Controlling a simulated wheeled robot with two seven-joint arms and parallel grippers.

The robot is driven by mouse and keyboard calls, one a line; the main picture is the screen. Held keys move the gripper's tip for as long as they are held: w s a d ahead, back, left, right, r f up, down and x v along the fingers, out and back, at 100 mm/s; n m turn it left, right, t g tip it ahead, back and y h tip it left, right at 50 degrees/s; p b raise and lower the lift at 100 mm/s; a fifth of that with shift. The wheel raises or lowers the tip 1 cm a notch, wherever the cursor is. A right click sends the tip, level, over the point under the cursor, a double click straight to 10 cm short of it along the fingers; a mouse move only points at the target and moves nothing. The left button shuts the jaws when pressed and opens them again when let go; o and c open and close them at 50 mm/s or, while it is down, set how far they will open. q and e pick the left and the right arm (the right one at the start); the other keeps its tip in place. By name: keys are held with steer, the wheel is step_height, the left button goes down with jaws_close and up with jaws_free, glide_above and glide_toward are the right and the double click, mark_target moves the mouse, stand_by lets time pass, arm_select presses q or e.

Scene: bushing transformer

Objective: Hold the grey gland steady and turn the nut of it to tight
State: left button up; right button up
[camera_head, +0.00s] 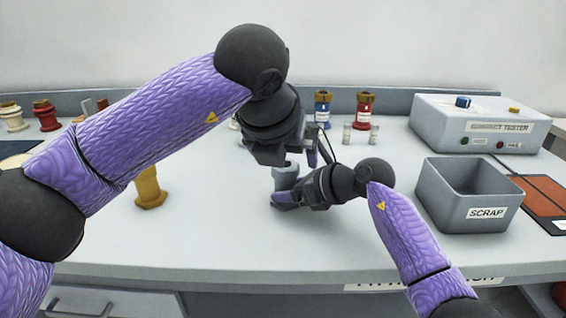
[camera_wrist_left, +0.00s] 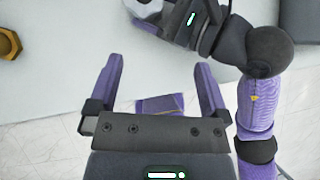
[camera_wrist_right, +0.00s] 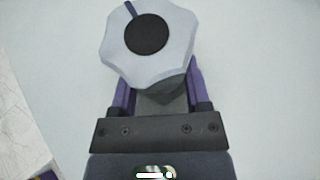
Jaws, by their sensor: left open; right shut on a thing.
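The grey gland (camera_head: 286,176) is held upright just above the bench in the head view. In the right wrist view its light grey lobed nut (camera_wrist_right: 172,62) has a dark round centre and a dark mark on its rim. The darker gland body (camera_wrist_right: 160,104) is between the fingers of my right gripper (camera_wrist_right: 158,92), which is shut on it. My left gripper (camera_wrist_left: 160,72) is open with nothing between its fingers. The gland shows partly at the top of the left wrist view (camera_wrist_left: 148,12), beyond the left fingertips and apart from them.
A yellow hex-based part (camera_head: 150,188) stands on the bench to the left. A grey scrap bin (camera_head: 470,195) and a tester box (camera_head: 480,122) are at the right. Blue (camera_head: 322,110) and red (camera_head: 364,110) bushings stand at the back. The bench front is clear.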

mark_target(285, 170)
arm_select(q)
steer(key=w+f+n, duration=0.1)
steer(key=w+f, duration=0.1)
steer(key=w+f+n+t+y, duration=0.1)
steer(key=w+f, duration=0.1)
steer(key=w, duration=0.1)
steer(key=w+f+n+t+y, duration=0.1)
steer(key=w+f, duration=0.1)
steer(key=w, duration=0.1)
steer(key=shift+w+f, duration=0.15)
steer(key=shift+f, duration=0.05)
steer(key=c, duration=1.2)
steer(key=shift+o, duration=0.2)
